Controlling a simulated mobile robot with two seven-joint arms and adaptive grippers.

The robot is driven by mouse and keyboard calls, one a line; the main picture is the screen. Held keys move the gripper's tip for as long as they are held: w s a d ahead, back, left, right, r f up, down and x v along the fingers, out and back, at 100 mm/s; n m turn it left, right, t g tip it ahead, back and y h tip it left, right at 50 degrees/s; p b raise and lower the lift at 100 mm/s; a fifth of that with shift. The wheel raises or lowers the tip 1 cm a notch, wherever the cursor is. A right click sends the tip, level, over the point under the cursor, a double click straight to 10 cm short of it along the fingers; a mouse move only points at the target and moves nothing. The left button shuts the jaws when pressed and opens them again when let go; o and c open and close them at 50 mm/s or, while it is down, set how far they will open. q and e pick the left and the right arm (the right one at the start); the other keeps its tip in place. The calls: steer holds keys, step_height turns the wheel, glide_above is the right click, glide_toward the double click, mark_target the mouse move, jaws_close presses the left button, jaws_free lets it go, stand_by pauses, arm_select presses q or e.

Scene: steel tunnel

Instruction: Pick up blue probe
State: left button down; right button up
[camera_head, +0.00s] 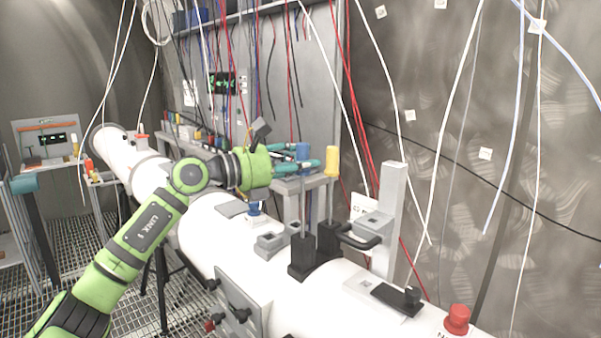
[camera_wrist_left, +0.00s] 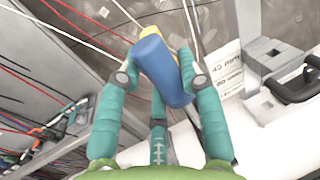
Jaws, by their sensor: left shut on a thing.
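The blue probe (camera_head: 302,152) stands upright, with its thin shaft running down to a black block (camera_head: 301,258) on the white pipe. My left gripper (camera_head: 303,166) reaches in from the left and is shut on the blue handle. In the left wrist view the teal fingers close around the blue probe (camera_wrist_left: 160,68), one on each side. The shaft's lower end is hidden at the block, so I cannot tell how deep it sits. My right gripper is not in view.
A yellow probe (camera_head: 332,161) stands close to the right of the blue one, in its own black block (camera_head: 329,240). A grey post (camera_head: 391,215) and a handled box (camera_head: 366,231) are further right. A red knob (camera_head: 457,319) is at the front. Cables hang around.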

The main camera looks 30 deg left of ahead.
mark_target(302, 143)
arm_select(q)
steer(key=r, duration=0.6)
steer(key=shift+s+d+r, duration=0.1)
steer(key=shift+d+r, duration=0.15)
steer(key=shift+r, duration=0.1)
steer(key=shift+s+d+r+b, duration=0.1)
steer(key=shift+d+r+b, duration=0.2)
steer(key=shift+r, duration=0.3)
steer(key=shift+a+r, duration=0.1)
steer(key=shift+a, duration=0.15)
